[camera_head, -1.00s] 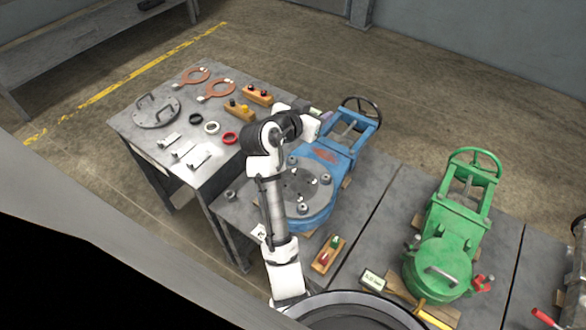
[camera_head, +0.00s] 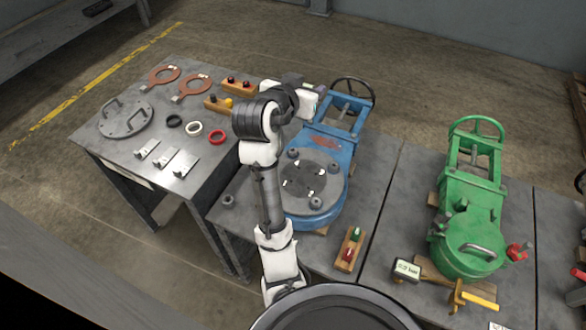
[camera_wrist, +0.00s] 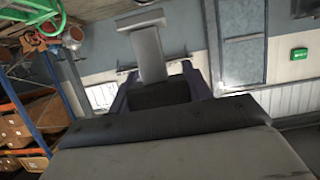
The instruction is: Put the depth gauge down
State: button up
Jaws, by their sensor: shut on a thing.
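My gripper (camera_head: 306,92) is up over the far part of the blue valve (camera_head: 322,205), at the end of my raised arm. In the wrist view, my gripper (camera_wrist: 157,88) is shut on a grey T-shaped piece, which I take to be the depth gauge (camera_wrist: 151,55). Its stem runs out from between the fingers to a crossbar at the far end. In the head view I cannot make the gauge out clearly at the gripper. The wrist camera faces a wall, so no surface shows below the gauge there.
The left table (camera_head: 135,172) carries a handled round cover (camera_head: 126,120), copper-coloured rings, small rings, pale flat pieces and wooden blocks. A green valve (camera_head: 468,215) stands right. A red-and-green-topped block (camera_head: 349,250) and a small display box (camera_head: 406,269) lie nearer. Bare tabletop lies between the valves.

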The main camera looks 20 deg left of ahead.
jog(key=shift+f, duration=0.1)
jog(key=p, duration=0.1)
send_over(300, 165)
jog(key=f, duration=1.9)
jog(key=shift+w+f, duration=0.3)
jog(key=shift+f, duration=0.05)
jog(key=shift+f, duration=0.1)
jog(key=o, duration=1.4)
jog(key=shift+d+f, duration=0.1)
jog(key=shift+r, duration=0.2)
jog(key=shift+s, duration=0.35)
jog(key=b+v, duration=0.2)
jog(key=v, duration=0.9)
jog(key=shift+r, duration=0.15)
